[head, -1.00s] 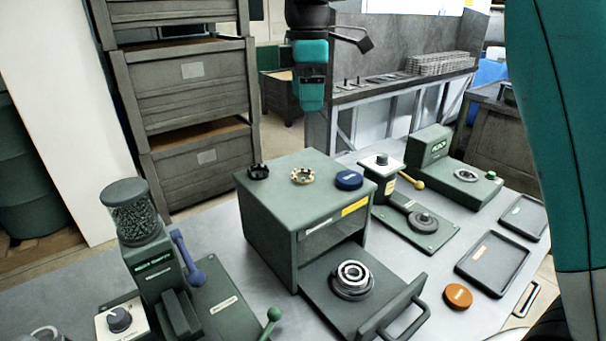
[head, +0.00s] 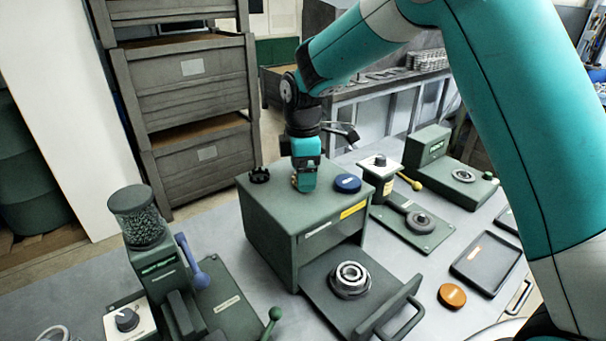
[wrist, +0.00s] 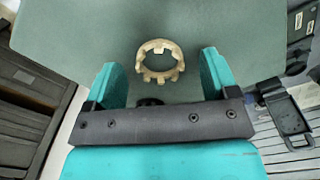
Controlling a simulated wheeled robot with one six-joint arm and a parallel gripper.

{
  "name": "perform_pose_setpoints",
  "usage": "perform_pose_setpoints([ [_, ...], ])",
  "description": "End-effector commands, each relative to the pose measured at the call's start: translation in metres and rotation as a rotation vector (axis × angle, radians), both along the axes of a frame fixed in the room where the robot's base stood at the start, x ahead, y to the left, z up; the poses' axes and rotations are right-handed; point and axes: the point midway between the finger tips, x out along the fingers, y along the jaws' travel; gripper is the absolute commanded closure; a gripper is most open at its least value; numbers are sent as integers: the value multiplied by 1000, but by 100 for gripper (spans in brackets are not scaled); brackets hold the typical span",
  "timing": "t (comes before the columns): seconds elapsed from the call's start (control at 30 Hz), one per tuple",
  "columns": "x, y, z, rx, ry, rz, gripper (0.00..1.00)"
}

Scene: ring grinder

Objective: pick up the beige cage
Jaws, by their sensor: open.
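The beige cage (wrist: 160,61), a toothed ring, lies flat on top of the green cabinet (head: 318,205). In the wrist view it sits between the two teal fingers of my gripper (wrist: 159,66), with a gap on each side. My gripper is open and empty. In the head view my gripper (head: 305,184) points down over the cabinet top and hides nearly all of the cage. I cannot tell the exact height of the fingertips over the cabinet top.
A black cage (head: 260,175) lies left of my gripper on the cabinet top, and a blue round piece (head: 347,183) lies close on its right. The open drawer (head: 335,309) in front holds a metal bearing ring (head: 350,275). A green hopper machine (head: 143,225) stands at the left.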

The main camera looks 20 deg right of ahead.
Motion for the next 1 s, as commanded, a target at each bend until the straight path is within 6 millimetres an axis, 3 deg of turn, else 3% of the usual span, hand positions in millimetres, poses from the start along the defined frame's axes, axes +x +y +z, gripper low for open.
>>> perform_pose_setpoints([
  [0.27, 0, 0, -5, 0, -1, 0, 20],
  [0.5, 0, 0, -5, 0, -1, 0, 73],
  [1.0, 1, 0, 2, 0, -3, 0, 73],
])
